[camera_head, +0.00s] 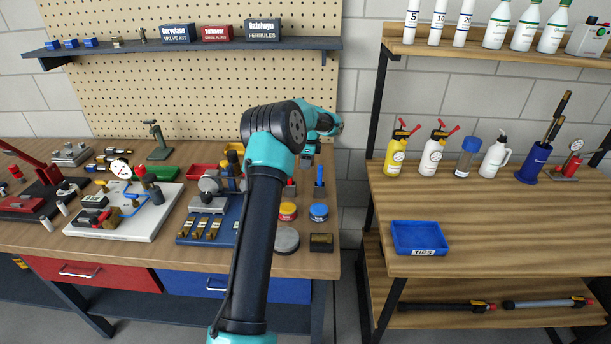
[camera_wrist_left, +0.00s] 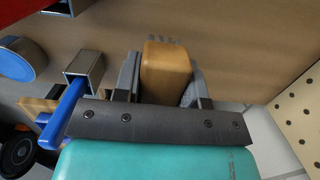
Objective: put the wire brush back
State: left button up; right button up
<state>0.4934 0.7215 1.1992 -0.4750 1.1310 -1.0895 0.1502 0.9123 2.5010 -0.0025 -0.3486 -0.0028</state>
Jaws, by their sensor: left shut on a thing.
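In the left wrist view, the wire brush (camera_wrist_left: 167,68) shows as a tan wooden block with grey bristle-like tips at its far end. My left gripper (camera_wrist_left: 163,85) has its two grey fingers on either side of the block and is shut on it. In the head view, my left arm reaches over the bench and hides most of the gripper and the brush. My right gripper is not in view.
On the bench (camera_head: 150,255), a blue-handled tool (camera_head: 319,176) stands near the right edge. A pegboard (camera_head: 205,95) rises behind. A gap separates the bench from the right-hand shelf (camera_head: 480,235).

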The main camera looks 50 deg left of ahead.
aim_at(305, 179)
pick_arm(q)
jog(key=shift+f, duration=0.4)
jog(key=shift+f, duration=0.1)
jog(key=shift+f, duration=2.4)
jog(key=shift+f, duration=0.2)
jog(key=o, duration=0.9)
jog(key=shift+r, duration=0.15)
jog(key=r, duration=0.8)
jog(key=w+d+r, duration=0.1)
jog(key=r, duration=0.3)
